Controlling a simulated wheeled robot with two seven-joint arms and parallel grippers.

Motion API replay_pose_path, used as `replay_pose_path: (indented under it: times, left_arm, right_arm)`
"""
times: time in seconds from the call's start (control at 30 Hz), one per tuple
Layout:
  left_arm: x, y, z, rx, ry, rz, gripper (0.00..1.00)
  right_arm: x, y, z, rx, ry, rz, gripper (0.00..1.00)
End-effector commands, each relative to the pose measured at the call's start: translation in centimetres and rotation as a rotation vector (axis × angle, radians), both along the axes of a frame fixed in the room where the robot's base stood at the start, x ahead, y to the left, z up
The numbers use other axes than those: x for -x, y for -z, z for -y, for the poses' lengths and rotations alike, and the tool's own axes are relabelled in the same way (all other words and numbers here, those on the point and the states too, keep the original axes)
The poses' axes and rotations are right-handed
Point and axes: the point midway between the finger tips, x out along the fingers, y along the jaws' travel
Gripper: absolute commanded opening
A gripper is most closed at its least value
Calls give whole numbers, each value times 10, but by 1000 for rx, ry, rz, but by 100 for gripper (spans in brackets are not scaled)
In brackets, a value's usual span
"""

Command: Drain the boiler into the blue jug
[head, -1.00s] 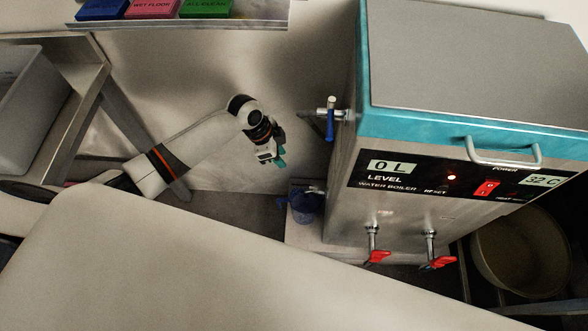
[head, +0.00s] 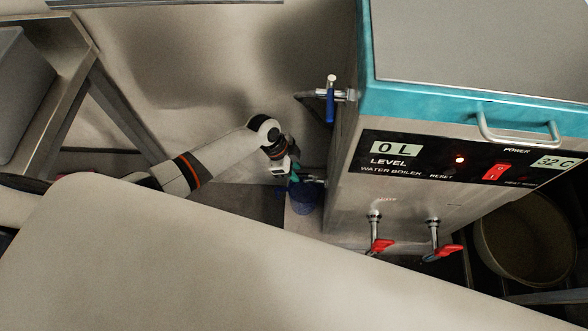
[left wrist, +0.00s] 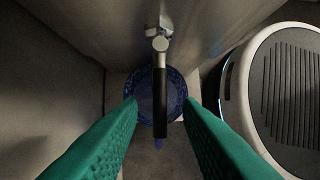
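The boiler (head: 345,215) is a steel box with a teal rim; its panel reads 0 L and 32 C, with a red light lit. The blue jug (head: 304,198) stands low at the boiler's left side, under a small drain tap (head: 314,180). In the left wrist view the jug (left wrist: 173,85) is seen from above, partly hidden by the tap's black lever (left wrist: 160,95). My left gripper (head: 294,174) is at this tap. Its green fingers (left wrist: 160,112) are open, one on each side of the lever; contact cannot be told. My right gripper is not in view.
A blue-handled valve (head: 330,103) sticks out higher on the boiler's left side. Two red-handled taps (head: 381,245) (head: 443,252) are on its front. A large pot (head: 525,240) stands at the right. A steel table (head: 75,85) with a grey bin (head: 22,95) is at the left.

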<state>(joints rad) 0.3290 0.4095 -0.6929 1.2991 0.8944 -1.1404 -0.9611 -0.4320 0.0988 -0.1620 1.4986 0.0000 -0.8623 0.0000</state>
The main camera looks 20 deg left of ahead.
Motion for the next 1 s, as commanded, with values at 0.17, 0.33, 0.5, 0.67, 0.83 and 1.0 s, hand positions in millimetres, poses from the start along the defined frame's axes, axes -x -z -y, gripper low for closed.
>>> replay_pose_path:
  times: [0.17, 0.33, 0.5, 0.67, 0.83, 1.0]
  left_arm:
    - [0, 2, 1, 0, 1, 0, 32]
    - [0, 2, 1, 0, 1, 0, 25]
    - [0, 2, 1, 0, 1, 0, 0]
    - [0, 2, 1, 0, 1, 1, 0]
    - [-1, 1, 1, 0, -6, 1, 0]
    - [-5, 1, 1, 0, -44, 1, 0]
  right_arm:
    - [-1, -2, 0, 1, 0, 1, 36]
    - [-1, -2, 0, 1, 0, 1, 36]
    - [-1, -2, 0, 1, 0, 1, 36]
    - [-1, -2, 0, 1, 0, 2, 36]
    - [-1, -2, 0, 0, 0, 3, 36]
    - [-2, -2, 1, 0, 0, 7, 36]
